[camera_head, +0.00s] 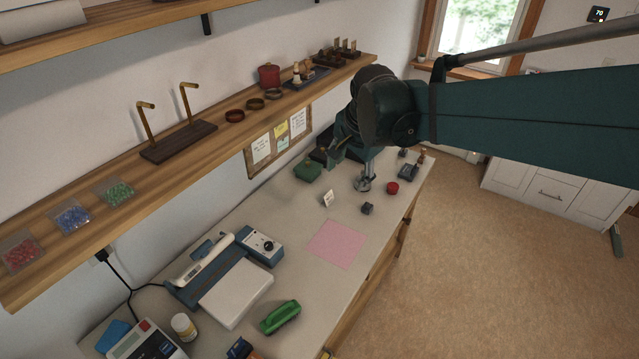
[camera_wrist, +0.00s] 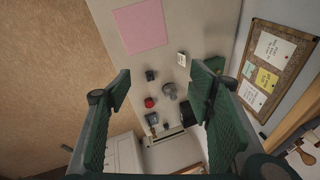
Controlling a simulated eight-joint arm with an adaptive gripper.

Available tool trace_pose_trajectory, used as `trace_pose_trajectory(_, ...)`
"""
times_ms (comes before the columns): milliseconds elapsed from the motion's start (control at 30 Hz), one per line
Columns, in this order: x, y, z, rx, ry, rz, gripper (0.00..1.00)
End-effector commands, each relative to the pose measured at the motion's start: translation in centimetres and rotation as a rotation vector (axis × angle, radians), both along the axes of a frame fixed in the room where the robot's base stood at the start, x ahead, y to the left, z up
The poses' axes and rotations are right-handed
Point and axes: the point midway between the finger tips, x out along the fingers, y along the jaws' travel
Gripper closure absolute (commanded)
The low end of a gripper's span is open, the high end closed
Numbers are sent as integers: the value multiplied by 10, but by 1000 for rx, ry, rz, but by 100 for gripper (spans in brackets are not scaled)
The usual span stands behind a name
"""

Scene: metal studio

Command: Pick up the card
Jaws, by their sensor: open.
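A small white card (camera_head: 328,198) with dark marks stands upright on the workbench, just beyond the pink sheet. It also shows in the wrist view (camera_wrist: 183,59), above the midpoint of the picture. My gripper (camera_head: 338,153) hangs high over the far part of the bench, partly hidden by my own arm. In the wrist view my gripper's two green fingers (camera_wrist: 163,88) are spread wide with nothing between them. The card lies well below the fingertips and is not touched.
A pink sheet (camera_head: 336,244) lies flat on the bench (camera_head: 290,215). Near the card are a metal stand (camera_head: 365,179), a red round object (camera_head: 392,188), a dark block (camera_head: 367,208) and a green box (camera_head: 307,170). A wooden shelf (camera_head: 215,140) runs along the wall above.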

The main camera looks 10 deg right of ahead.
Motion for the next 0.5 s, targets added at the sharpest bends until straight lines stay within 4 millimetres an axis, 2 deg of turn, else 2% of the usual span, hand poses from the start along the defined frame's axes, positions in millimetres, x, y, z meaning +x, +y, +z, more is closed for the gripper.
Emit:
trace_pose_trajectory(100, 21, 0, -6, 26, 20, -73, 48)
trace_pose_trajectory(500, 83, -2, -36, 107, 90, -333, 48)
